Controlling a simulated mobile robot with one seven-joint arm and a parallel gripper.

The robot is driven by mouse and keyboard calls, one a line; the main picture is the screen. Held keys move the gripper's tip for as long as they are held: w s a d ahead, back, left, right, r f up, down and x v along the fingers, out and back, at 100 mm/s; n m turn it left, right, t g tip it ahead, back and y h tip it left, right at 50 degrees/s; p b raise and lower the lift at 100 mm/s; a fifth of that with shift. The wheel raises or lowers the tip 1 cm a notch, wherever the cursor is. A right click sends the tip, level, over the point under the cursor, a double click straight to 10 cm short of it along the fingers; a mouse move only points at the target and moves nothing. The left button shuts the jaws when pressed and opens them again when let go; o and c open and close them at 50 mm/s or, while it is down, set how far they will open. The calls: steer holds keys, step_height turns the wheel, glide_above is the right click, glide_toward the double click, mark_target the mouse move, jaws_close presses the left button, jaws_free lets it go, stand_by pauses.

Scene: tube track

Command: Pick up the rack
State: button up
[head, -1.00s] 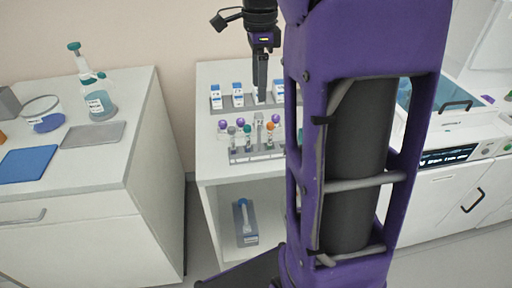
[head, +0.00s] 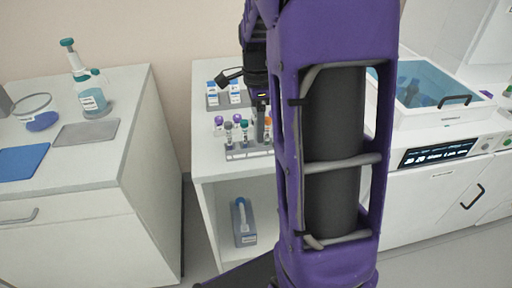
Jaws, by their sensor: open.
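The rack (head: 236,154) is a grey tube holder on the white bench (head: 207,165). It holds several small tubes with purple, grey, teal and orange caps. My gripper (head: 262,138) is open and points down at the rack's right part, in front of some tubes from this view. I cannot tell whether the fingers touch the rack. My purple arm hides the rack's right end and the bench's right side.
A second grey holder with white, blue-capped bottles (head: 223,94) stands behind the rack. A left counter holds a wash bottle (head: 92,98), a grey mat (head: 87,132) and a blue mat (head: 22,162). A water bath (head: 440,97) is at right.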

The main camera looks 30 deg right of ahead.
jaws_close()
stand_by(0.4)
